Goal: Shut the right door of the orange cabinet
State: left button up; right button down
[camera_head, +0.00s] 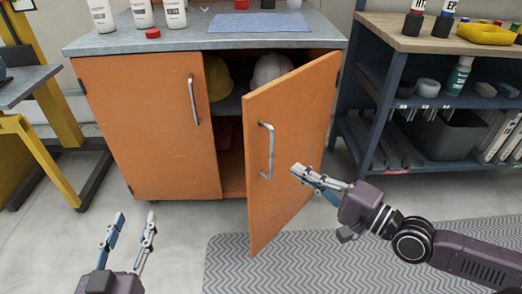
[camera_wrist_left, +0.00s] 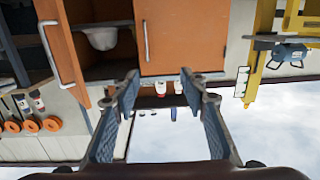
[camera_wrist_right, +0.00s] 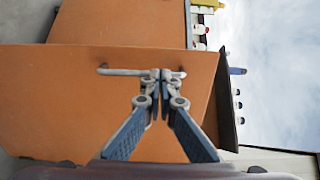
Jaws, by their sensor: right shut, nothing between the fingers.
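The orange cabinet (camera_head: 140,130) stands in the middle of the head view under a grey top. Its left door is shut. Its right door (camera_head: 300,120) stands part open, swung out towards me, with a vertical metal handle (camera_head: 267,150). My right gripper (camera_head: 297,170) is shut and empty, to the right of the handle and close to the door's outer face. In the right wrist view the fingertips (camera_wrist_right: 160,74) overlap the handle (camera_wrist_right: 120,71); I cannot tell if they touch. My left gripper (camera_head: 133,220) is open and empty, low in front of the left door (camera_head: 150,120).
Inside the cabinet are a yellow helmet (camera_head: 217,78) and a white helmet (camera_head: 271,69). Bottles (camera_head: 175,14) and a blue mat (camera_head: 258,22) lie on top. A shelf bench (camera_head: 385,90) stands to the right. A zigzag floor mat (camera_head: 225,265) lies below the door; the floor there is clear.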

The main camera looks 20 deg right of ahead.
jog(key=w, duration=0.1)
jog(key=p, duration=0.2)
send_near(252, 144)
jog(key=x, duration=0.5)
jog(key=shift+w+a, duration=0.15)
jog(key=shift+w, duration=0.15)
jog(key=shift+w+a, duration=0.35)
jog(key=shift+w, duration=0.25)
pick_arm(q)
jog(key=s+a+f+g+y, duration=0.1)
jog(key=s+a+f+g, duration=0.1)
jog(key=f, duration=0.6)
jog(key=s+g, duration=0.1)
jog(key=g, duration=0.1)
jog(key=shift+s+f+g, duration=0.15)
jog(key=shift+f+g, duration=0.15)
